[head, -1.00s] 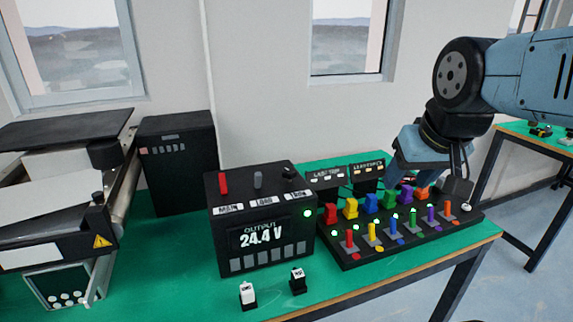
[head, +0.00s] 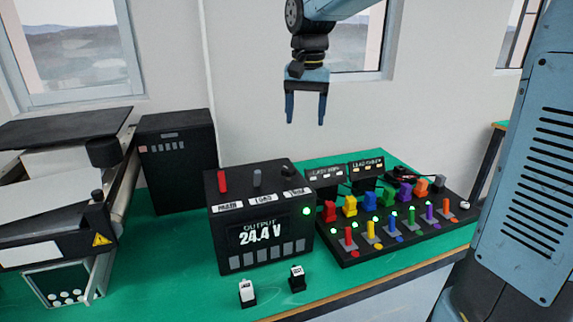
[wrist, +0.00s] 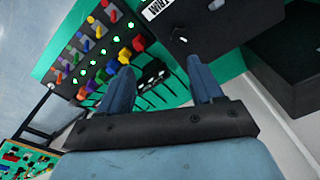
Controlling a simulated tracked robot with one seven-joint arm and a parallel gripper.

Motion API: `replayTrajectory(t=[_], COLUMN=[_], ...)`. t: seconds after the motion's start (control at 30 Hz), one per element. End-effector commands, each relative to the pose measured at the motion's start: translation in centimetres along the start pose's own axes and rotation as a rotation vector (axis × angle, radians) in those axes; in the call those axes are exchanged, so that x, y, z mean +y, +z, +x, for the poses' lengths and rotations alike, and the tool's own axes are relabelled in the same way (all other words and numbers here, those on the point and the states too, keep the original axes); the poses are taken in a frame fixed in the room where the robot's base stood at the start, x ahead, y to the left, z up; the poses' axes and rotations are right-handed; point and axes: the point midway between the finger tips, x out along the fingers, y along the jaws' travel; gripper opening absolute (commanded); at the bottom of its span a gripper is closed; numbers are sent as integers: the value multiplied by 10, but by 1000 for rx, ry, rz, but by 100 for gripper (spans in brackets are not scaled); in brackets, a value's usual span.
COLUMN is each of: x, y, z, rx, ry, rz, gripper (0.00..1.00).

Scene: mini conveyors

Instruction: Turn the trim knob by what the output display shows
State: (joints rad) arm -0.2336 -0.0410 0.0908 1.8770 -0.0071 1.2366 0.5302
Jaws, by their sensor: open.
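The black power supply box (head: 270,221) stands on the green bench. Its output display (head: 262,235) reads 24.4 V, and a green light glows beside it. On its top are a red switch labelled MAIN (head: 222,181), a grey switch labelled LOAD (head: 257,178) and the black trim knob (head: 288,168) at the right. The knob also shows in the wrist view (wrist: 180,38), with a white mark on it. My gripper (head: 306,122) is open and empty, fingers pointing down, well above and behind the box. Its fingers also show in the wrist view (wrist: 160,88).
Right of the box is a black panel (head: 350,258) with several coloured plugs, levers and green lights. A conveyor (head: 50,190) and a dark cabinet (head: 180,160) are at left.

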Motion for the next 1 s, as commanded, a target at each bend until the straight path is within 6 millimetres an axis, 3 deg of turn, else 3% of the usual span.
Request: replayTrajectory(t=[0.1, 0.3, 0.53, 1.0], x=[-23, -41, -42, -39], y=[-14, -22, -22, -16], z=[8, 16, 35, 116], rx=[-35, -63, -67, -68], ry=[14, 26, 28, 29], rz=[18, 35, 38, 38], gripper=[66, 66, 66, 66])
